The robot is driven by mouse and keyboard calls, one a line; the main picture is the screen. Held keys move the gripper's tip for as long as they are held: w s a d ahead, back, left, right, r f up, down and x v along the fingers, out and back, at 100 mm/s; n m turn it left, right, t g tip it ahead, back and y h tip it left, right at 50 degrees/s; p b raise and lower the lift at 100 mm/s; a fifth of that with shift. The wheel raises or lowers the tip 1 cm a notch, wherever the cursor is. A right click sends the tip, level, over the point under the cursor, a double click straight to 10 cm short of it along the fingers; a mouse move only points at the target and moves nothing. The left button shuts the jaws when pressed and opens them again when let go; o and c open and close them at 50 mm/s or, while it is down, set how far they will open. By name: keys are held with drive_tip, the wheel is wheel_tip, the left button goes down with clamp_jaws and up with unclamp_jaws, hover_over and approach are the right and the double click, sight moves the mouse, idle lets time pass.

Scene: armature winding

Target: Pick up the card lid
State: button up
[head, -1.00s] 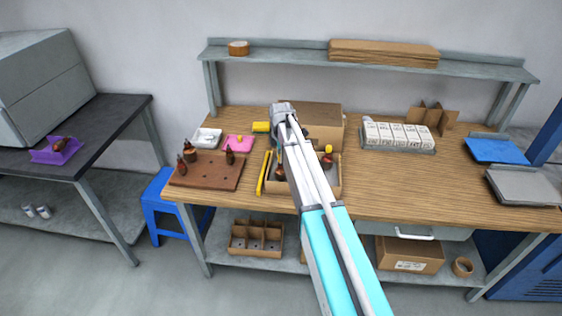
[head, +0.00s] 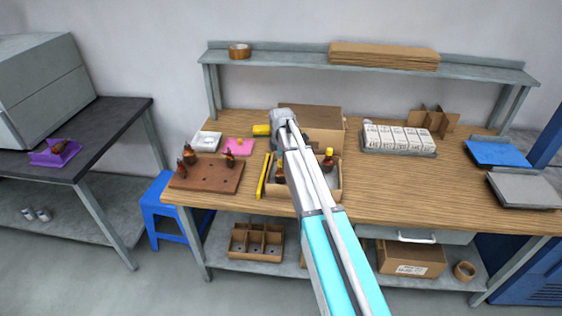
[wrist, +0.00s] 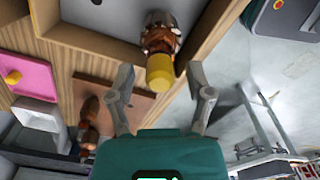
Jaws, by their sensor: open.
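A brown card piece (head: 325,117), which looks like the card lid, sits at the back of the wooden bench behind an open card box (head: 325,192). My arm hides part of both. The box holds dark parts with copper windings, one with a yellow top (head: 329,155). My gripper (wrist: 163,98) is open in the wrist view, with a yellow-capped part (wrist: 160,72) showing between and beyond its fingers. I cannot tell whether the fingers touch it. In the head view my gripper is largely hidden behind my wrist. The lid is not clearly seen in the wrist view.
A brown board (head: 205,176) with several parts, a pink pad (head: 239,146), a white tray (head: 206,139) and a yellow tool (head: 262,176) lie left of the box. A tray of white cartons (head: 398,150) stands right.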

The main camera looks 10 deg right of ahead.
idle(0.4)
wheel_tip(320, 180, up, 3)
drive_tip(key=p, duration=0.3)
drive_tip(key=shift+f, duration=0.1)
drive_tip(key=r+p, duration=0.2)
drive_tip(key=shift+w+a+r, duration=0.15)
drive_tip(key=shift+a+r, duration=0.05)
drive_tip(key=shift+r, duration=0.15)
wheel_tip(320, 180, up, 8)
drive_tip(key=p, duration=0.8)
drive_tip(key=shift+r+p, duration=0.15)
drive_tip(key=shift+p, duration=0.25)
drive_tip(key=s+m, duration=1.9)
drive_tip(key=s, duration=1)
drive_tip(key=shift+s+d+m, duration=0.25)
drive_tip(key=shift+m, duration=0.05)
drive_tip(key=shift+c, duration=0.2)
